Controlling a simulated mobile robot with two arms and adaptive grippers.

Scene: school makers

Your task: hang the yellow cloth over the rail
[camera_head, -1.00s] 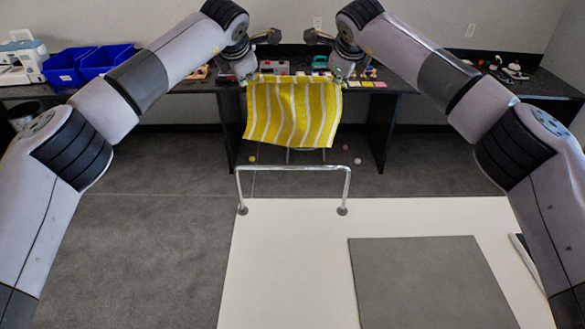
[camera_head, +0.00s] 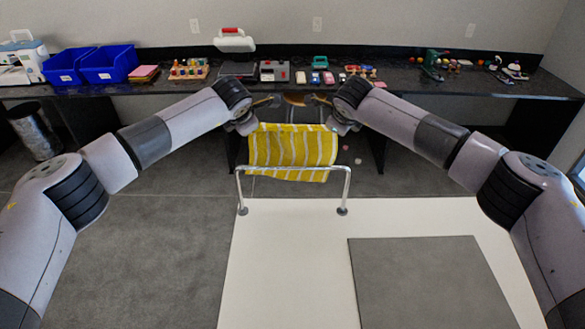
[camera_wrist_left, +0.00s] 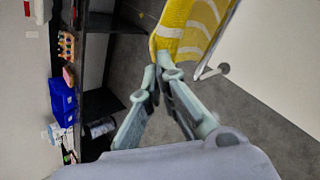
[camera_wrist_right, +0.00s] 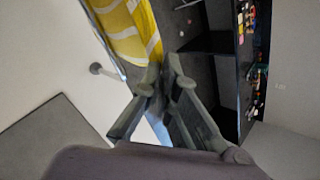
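The yellow cloth (camera_head: 290,143) with white stripes hangs spread between my two grippers, its top edge held up. It also shows in the left wrist view (camera_wrist_left: 192,25) and the right wrist view (camera_wrist_right: 125,30). My left gripper (camera_wrist_left: 160,74) is shut on one top corner, my right gripper (camera_wrist_right: 163,82) on the other. The metal rail (camera_head: 347,188) stands on the white table. Its top bar crosses in front of the cloth's lower part in the head view; the cloth is on the far side. I cannot tell whether they touch.
A grey mat (camera_head: 425,285) lies on the white table (camera_head: 285,270), right of the rail. A dark counter (camera_head: 410,80) along the far wall carries blue bins (camera_head: 108,64) and several small items. A metal bin (camera_head: 35,132) stands on the floor at left.

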